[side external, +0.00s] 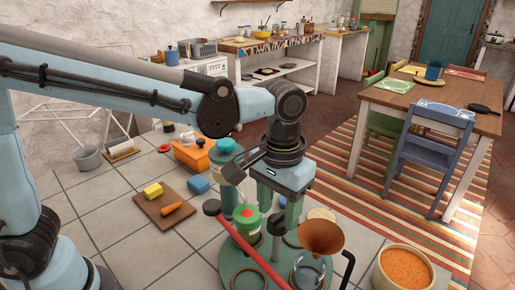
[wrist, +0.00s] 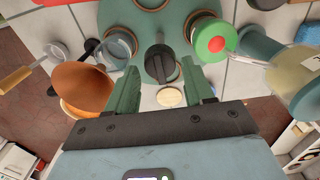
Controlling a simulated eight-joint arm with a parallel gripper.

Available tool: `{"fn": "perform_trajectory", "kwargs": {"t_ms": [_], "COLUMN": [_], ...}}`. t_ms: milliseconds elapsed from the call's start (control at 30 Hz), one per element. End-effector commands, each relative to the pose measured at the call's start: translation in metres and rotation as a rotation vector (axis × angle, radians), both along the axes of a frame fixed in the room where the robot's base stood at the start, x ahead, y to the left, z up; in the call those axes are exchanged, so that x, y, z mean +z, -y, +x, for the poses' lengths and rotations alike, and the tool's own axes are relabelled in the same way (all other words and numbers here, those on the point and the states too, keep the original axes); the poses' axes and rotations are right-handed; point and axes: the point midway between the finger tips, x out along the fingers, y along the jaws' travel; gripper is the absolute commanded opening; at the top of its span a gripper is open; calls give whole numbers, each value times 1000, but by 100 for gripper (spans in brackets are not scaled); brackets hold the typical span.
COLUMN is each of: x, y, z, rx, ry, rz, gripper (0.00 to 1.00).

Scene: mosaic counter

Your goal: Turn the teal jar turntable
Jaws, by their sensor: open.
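The teal turntable (side external: 228,262) is a round disc at the front middle of the side external view. Part of it shows at the top of the wrist view (wrist: 178,18), with a dark knob (wrist: 159,62) standing on it. My gripper (side external: 279,214) points down over the turntable, its two green fingers apart. In the wrist view my gripper (wrist: 160,86) is open, with the knob just beyond and between the fingertips. I cannot tell whether either finger touches it. A jar with a green lid and red centre (wrist: 217,43) stands beside the right finger; it also shows in the side external view (side external: 247,217).
A copper funnel (side external: 321,236) stands close right of my gripper. An orange-filled bowl (side external: 404,268) is at the right. A wooden board (side external: 160,212) and blue block (side external: 198,185) lie left.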

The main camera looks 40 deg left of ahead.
Motion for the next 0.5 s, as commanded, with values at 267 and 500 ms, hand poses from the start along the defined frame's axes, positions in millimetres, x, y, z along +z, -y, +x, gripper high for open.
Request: {"fn": "perform_trajectory", "kwargs": {"t_ms": [267,500], "x": [-9,-9], "y": [0,0], "z": [0,0], "rx": [0,0], "ry": [0,0], "rz": [0,0], "gripper": [52,43]}}
